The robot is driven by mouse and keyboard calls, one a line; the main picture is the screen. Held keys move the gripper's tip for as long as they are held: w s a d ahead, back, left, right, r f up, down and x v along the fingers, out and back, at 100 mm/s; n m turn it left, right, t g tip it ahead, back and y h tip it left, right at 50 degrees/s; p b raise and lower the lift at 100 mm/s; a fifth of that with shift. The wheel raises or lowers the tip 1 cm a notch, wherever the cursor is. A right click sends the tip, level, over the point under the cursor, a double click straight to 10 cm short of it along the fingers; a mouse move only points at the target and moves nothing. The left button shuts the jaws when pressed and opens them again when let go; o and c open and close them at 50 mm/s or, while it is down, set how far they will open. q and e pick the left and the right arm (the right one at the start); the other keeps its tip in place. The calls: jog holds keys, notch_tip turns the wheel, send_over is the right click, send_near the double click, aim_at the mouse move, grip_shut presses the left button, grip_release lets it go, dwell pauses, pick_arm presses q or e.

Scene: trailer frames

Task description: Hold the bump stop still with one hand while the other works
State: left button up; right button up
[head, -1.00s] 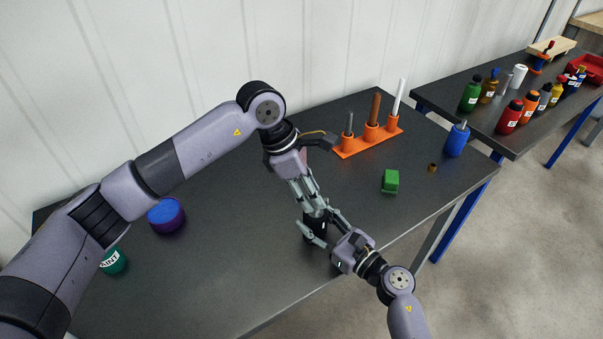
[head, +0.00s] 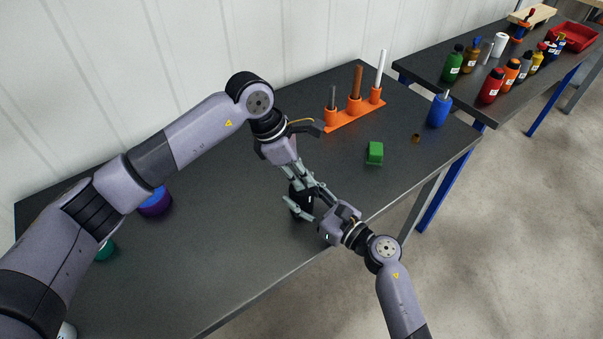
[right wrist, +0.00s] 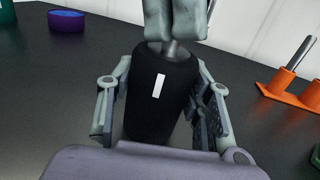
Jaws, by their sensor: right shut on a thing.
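The bump stop is a black, slightly tapered cylinder (head: 299,204) standing on the dark table. In the right wrist view the bump stop (right wrist: 158,100) shows a white mark on its side and a metal stud (right wrist: 174,49) on top. My right gripper (head: 304,207) comes from the front right and is shut around its sides. My left gripper (head: 300,184) reaches down from above. Its fingertips (right wrist: 175,22) are close together at the stud; whether they grip it is hidden.
A green block (head: 375,152), a small brass-coloured ring (head: 416,138) and a blue bottle (head: 439,109) stand to the right. An orange stand (head: 354,116) holds upright rods behind. A blue-purple round container (head: 156,203) is at left. The table's front is clear.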

pick_arm(q)
grip_shut()
jog(key=m+g, duration=0.1)
jog(key=m, duration=0.3)
jog(key=shift+m+g, duration=0.3)
jog(key=shift+g, duration=0.1)
jog(key=m+g, duration=0.1)
jog(key=m, duration=0.1)
jog(key=m+y, duration=0.1)
jog(key=m, duration=0.2)
jog(key=shift+g, duration=0.4)
jog(key=shift+o, duration=0.8)
grip_release()
jog(key=shift+m+y, duration=0.3)
jog(key=shift+m, duration=0.1)
jog(key=o, duration=0.5)
